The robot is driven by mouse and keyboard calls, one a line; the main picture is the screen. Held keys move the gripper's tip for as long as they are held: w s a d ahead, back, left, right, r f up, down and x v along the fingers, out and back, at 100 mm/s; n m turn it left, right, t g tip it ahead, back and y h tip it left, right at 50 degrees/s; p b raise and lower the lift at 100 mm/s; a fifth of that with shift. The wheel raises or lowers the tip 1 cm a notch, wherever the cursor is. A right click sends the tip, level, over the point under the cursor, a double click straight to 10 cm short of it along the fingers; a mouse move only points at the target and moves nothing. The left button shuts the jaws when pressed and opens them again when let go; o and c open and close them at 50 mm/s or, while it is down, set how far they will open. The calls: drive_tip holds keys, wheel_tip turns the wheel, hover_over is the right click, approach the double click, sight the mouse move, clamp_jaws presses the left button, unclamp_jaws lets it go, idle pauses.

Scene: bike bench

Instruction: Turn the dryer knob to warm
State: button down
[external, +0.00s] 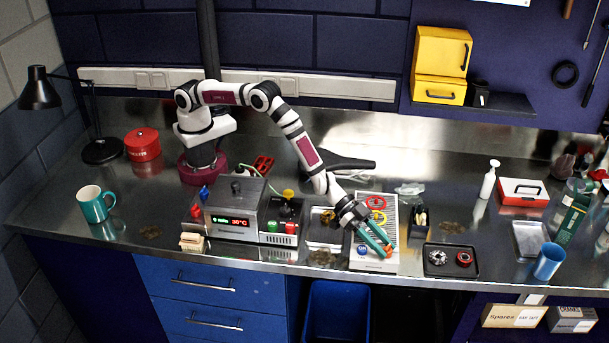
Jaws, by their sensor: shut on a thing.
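A pale ribbed unit (364,265), which looks like the dryer, lies near the bench's front edge. A red ring (375,202) and a yellow ring (377,217) lie on its back part, and a small blue round piece (362,250) shows at its front left. My gripper (387,250), with teal fingers, reaches down over its front right. The fingers are shut at a small orange piece (389,253). I cannot tell whether that piece is the dryer knob. Any knob marking is too small to read, and the fingers cover part of the unit's front.
A grey box (236,205) with a red display reading about 30°C stands left, beside a box with coloured buttons (284,228). A small dark holder (418,222) stands close right of my gripper. A black tray (451,262) with round parts lies farther right.

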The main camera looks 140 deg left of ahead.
drive_tip(key=shift+a+m+h, duration=0.25)
drive_tip(key=shift+m+h, duration=0.25)
drive_tip(key=shift+m, duration=0.1)
drive_tip(key=shift+h, duration=0.3)
drive_tip(key=c, duration=0.6)
unclamp_jaws()
drive_tip(key=shift+d, duration=0.1)
drive_tip(key=v, duration=1.6)
drive_tip(key=shift+f, duration=0.2)
